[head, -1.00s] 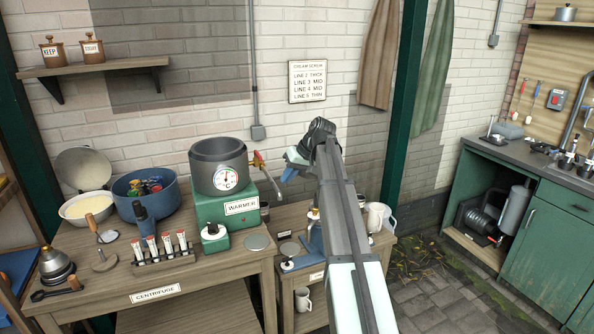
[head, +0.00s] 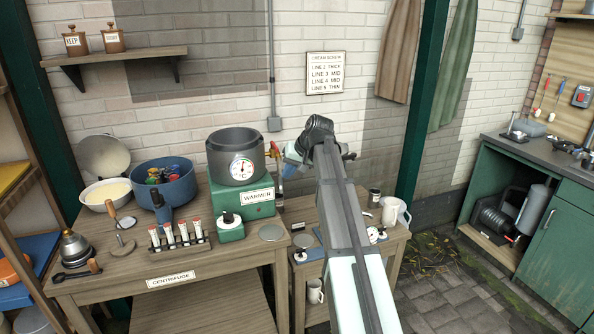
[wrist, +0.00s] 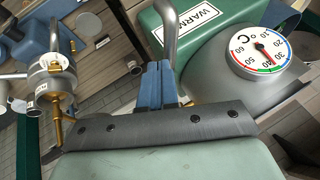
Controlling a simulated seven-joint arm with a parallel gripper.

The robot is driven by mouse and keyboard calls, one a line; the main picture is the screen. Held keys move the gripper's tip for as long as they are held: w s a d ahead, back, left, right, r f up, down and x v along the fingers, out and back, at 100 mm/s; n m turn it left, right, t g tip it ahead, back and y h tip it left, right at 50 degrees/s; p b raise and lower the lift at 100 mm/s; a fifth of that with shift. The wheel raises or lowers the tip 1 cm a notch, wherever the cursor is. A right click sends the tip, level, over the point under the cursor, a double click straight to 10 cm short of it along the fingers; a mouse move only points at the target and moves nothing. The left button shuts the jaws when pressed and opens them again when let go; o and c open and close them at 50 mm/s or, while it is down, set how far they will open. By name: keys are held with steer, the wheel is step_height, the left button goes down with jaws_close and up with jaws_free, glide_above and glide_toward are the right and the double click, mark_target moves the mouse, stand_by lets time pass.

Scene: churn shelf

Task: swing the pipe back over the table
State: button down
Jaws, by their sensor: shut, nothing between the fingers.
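The pipe is a grey bent tube (wrist: 168,40) in the wrist view, beside the green warmer (wrist: 190,28) and running down behind my fingers. In the head view a slim pipe with a red part (head: 280,172) shows at the right side of the warmer (head: 243,200), partly hidden by my gripper. My gripper (head: 288,160) is right of the warmer's grey pot (head: 235,152). In the wrist view its blue fingers (wrist: 156,84) are shut and empty, close to the pipe; contact cannot be told. The main table (head: 225,270) stands under the warmer.
A metal fitting with a brass spout (wrist: 57,125) is at left in the wrist view. A rack of tubes (head: 180,240), a blue bowl (head: 165,180) and a white jug (head: 392,210) stand on the tables. The brick wall is close behind.

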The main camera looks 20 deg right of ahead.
mark_target(279, 178)
steer(key=shift+w+a+m+h, duration=0.15)
steer(key=shift+a+m+h, duration=0.15)
steer(key=shift+a+m, duration=0.55)
steer(key=shift+w+a+n, duration=0.15)
steer(key=shift+a+n, duration=0.1)
steer(key=shift+a, duration=0.5)
